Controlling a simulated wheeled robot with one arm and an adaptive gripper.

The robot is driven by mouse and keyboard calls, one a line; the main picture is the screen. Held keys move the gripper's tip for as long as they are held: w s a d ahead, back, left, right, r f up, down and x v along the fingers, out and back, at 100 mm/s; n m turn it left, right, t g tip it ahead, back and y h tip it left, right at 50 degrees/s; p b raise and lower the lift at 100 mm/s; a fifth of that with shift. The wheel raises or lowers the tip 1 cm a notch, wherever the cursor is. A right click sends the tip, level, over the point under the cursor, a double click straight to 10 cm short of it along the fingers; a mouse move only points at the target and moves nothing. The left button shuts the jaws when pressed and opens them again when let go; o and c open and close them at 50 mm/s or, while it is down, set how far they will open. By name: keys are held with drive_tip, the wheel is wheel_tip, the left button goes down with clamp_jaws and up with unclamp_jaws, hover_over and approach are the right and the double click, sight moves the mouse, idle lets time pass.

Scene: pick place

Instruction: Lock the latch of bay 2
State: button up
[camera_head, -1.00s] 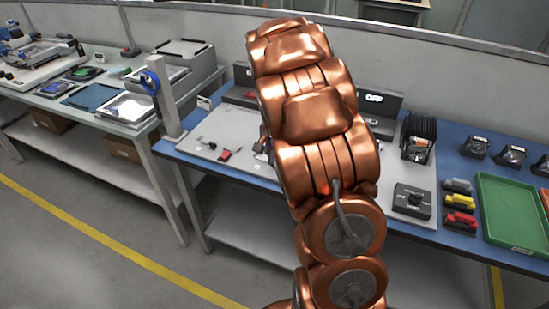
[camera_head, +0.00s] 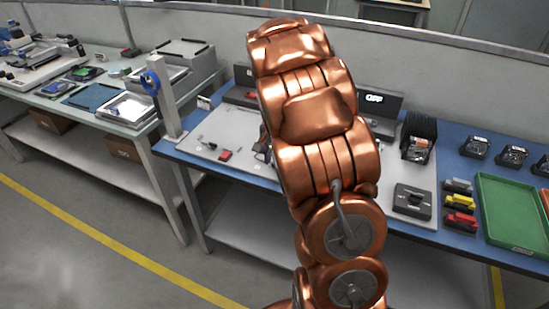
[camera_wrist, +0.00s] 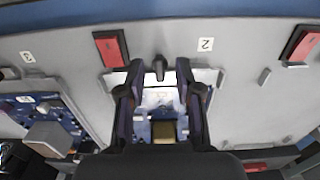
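In the wrist view, the bay 2 label (camera_wrist: 205,45) is upside down on the grey panel. A red latch handle (camera_wrist: 111,48) lies left of it, at the edge of the same bay. Below the label, a blue and silver board (camera_wrist: 162,104) sits in the bay. My gripper (camera_wrist: 160,72) is over this bay. Its two dark fingers are apart, with a small grey post (camera_wrist: 158,67) showing between their tips. The fingers appear apart from the latch handle. In the head view, my copper arm hides the gripper and this bay.
Another red latch (camera_wrist: 301,44) is at the right, and a neighbouring blue board (camera_wrist: 45,118) is at the left of the wrist view. In the head view, an OFF display (camera_head: 374,98), a black box (camera_head: 412,200) and a green tray (camera_head: 512,208) stand right of my arm.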

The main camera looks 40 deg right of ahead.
sight(274, 162)
wheel_tip(274, 162, up, 12)
idle(0.5)
drive_tip(key=shift+a, duration=0.1)
idle(0.4)
drive_tip(key=s+a+r+n+p, duration=0.1)
drive_tip(key=s+a+n+p, duration=0.1)
drive_tip(key=s+a+n, duration=0.2)
drive_tip(key=s+a+r+n+g+p, duration=0.1)
drive_tip(key=s+a+n, duration=0.3)
drive_tip(key=s+a, duration=0.6)
drive_tip(key=s+a+r+n+p, duration=0.1)
drive_tip(key=s+a+n+p, duration=0.3)
drive_tip(key=s, duration=1.2)
drive_tip(key=a, duration=0.3)
drive_tip(key=shift+s+r+g, duration=0.25)
drive_tip(key=shift+s+g, duration=0.1)
drive_tip(key=shift+g, duration=0.05)
drive_tip(key=shift+d, duration=0.15)
